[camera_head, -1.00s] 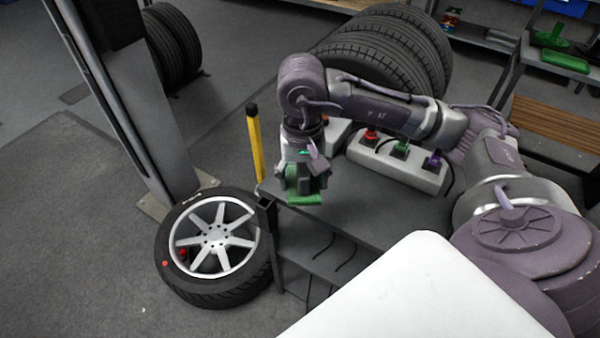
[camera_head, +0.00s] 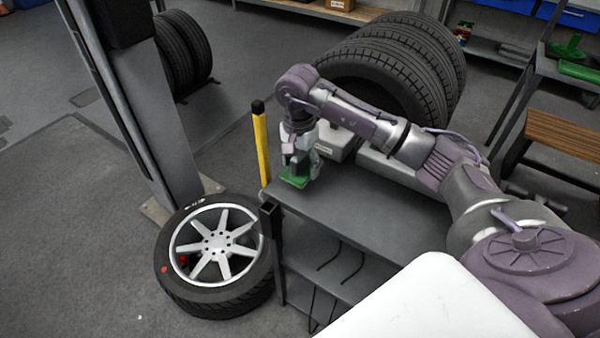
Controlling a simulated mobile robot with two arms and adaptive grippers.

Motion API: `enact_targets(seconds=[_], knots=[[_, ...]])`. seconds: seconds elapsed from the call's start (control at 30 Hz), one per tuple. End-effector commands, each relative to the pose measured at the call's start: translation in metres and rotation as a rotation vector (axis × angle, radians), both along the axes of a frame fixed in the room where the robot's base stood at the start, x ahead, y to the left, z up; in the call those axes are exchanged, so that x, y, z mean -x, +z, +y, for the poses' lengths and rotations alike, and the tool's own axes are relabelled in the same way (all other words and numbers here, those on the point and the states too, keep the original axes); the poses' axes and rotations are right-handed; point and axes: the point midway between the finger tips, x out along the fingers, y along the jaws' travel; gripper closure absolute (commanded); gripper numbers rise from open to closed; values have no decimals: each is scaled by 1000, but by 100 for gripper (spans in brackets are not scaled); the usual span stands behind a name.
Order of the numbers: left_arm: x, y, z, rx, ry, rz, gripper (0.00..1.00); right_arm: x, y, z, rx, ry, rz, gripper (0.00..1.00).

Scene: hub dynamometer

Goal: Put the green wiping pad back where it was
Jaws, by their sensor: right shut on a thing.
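The green wiping pad (camera_head: 294,180) is at the left end of the dark bench top, near its left corner. My right gripper (camera_head: 297,168) points down and is shut on the pad. The pad is low, at or just above the bench surface; I cannot tell whether it touches. The gripper hides part of the pad. My left gripper is not in view.
A yellow post (camera_head: 260,148) stands just left of the bench (camera_head: 370,212). A wheel (camera_head: 215,255) lies on the floor in front. A grey box (camera_head: 338,143) sits behind my gripper, with large tyres (camera_head: 385,68) beyond. The bench's middle is clear.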

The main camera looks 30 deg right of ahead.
Motion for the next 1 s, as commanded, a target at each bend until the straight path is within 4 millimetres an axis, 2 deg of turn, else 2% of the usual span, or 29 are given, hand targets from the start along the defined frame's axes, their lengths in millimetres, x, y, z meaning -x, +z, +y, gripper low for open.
enact_targets(seconds=[0.17,0.4,0.77,0.8,0.9,1.0], knots=[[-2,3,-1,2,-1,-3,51,-3,-11,1,-1,1,3,65],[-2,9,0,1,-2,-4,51,-2,-41,1,-1,1,0,65],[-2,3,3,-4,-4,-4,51,-3,-47,0,1,1,-1,65],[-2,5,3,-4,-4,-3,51,-3,-45,1,1,1,-1,25],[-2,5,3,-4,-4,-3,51,-3,-45,1,0,1,-1,9],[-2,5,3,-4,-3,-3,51,-2,-45,1,0,1,0,7]])
